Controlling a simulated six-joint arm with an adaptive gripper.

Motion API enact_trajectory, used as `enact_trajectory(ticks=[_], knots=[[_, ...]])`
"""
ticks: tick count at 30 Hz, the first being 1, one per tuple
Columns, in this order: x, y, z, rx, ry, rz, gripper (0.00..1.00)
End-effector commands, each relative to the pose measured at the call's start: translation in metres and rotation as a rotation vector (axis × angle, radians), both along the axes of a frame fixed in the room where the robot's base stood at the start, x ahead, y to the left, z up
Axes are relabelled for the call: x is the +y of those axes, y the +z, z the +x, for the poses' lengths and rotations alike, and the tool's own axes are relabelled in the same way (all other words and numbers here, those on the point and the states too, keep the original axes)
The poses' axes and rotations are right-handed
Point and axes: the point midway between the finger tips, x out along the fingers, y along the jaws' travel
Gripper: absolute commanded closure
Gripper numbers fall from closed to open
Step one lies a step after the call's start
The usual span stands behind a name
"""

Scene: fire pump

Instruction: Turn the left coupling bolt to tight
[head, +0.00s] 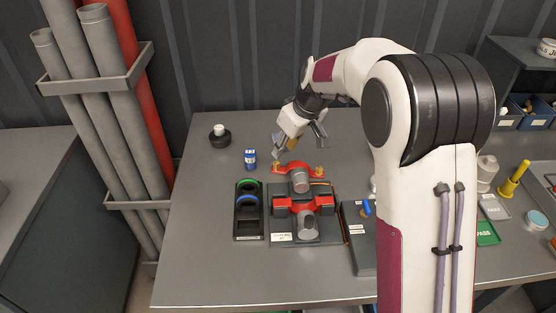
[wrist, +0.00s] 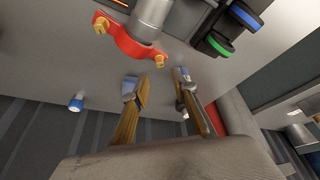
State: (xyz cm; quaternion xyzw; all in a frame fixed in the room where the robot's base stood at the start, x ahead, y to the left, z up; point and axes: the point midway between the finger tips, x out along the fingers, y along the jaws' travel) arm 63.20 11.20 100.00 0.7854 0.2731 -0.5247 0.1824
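The red coupling (head: 298,168) is a bracket around the grey pipe end at the back of the pump, with a brass bolt at each end. The left bolt (head: 279,168) is on the side of the ring tray. In the turned wrist view that bolt (wrist: 160,62) is the right-hand one, and the other bolt (wrist: 101,25) is at upper left. My gripper (head: 299,148) is behind and above the coupling. Its two fingers (wrist: 156,84) are apart with nothing visible between them, short of the near bolt and not touching it. Whether the bolt is tight cannot be seen.
The black tray (head: 238,229) with green and blue rings stands left of the pump base (head: 277,239). A blue can (head: 250,159) and a black-based round item (head: 220,137) stand behind it. A grey case (head: 356,241) is close on the right. The table's left front is clear.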

Motion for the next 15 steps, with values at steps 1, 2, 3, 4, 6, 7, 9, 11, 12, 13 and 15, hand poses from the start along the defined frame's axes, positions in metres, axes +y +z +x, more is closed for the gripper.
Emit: enact_trajectory(ticks=[1,2,3,4,6,7,9,11,12,13,15], knots=[[0.000,0.000,0.000,0.000,0.000,0.000,0.73],[0.000,0.000,0.000,0.000,0.000,0.000,0.73],[0.000,0.000,0.000,0.000,0.000,0.000,0.73],[0.000,0.000,0.000,0.000,0.000,0.000,0.73],[0.000,-0.001,0.000,0.000,-0.001,0.000,0.73],[0.000,-0.001,0.000,0.000,-0.001,0.000,0.73],[0.001,-0.003,0.001,0.001,-0.001,0.000,0.73],[0.002,-0.005,0.001,0.001,-0.001,0.000,0.73],[0.002,-0.007,0.002,0.000,-0.001,0.000,0.73],[0.003,-0.009,0.003,0.000,-0.001,0.000,0.73],[0.004,-0.015,0.004,0.002,-0.001,0.000,0.73]])
